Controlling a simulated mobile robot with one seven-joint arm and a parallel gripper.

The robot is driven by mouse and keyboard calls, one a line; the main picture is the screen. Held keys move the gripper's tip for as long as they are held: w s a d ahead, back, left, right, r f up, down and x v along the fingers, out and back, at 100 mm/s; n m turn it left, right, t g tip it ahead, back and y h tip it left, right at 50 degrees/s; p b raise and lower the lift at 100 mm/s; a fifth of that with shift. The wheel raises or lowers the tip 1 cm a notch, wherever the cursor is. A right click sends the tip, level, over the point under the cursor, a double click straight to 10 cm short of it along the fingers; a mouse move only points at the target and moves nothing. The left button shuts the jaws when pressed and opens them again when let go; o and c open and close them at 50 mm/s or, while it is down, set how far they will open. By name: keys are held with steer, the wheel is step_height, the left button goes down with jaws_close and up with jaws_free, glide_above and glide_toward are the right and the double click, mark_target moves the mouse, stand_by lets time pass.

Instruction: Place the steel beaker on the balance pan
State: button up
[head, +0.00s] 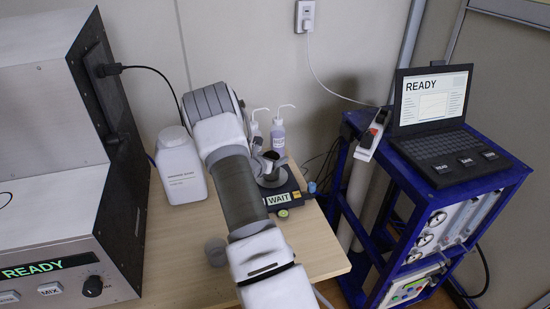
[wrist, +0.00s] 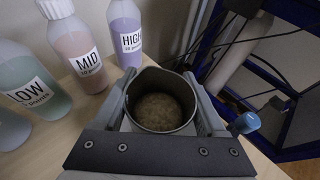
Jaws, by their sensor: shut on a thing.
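The steel beaker (wrist: 162,127), with brown grainy soil inside, sits upright between the two fingers of my gripper (wrist: 163,103), which is shut on it. In the head view the beaker (head: 270,157) shows beside my arm, over the round balance pan (head: 272,180). I cannot tell whether its base touches the pan. The dark balance (head: 292,187) stands near the table's back right corner, and its display reads WAIT. My arm hides the balance's left part and most of my gripper in the head view.
Bottles marked LOW (wrist: 32,80), MID (wrist: 78,48) and HIGH (wrist: 124,35) stand close to the gripper. A white jug (head: 181,168) stands left of my arm. The analyser (head: 60,150) fills the left. A blue cart (head: 440,210) with a laptop (head: 435,115) stands right.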

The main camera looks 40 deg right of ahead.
steer(key=shift+f, duration=0.15)
steer(key=o, duration=1.5)
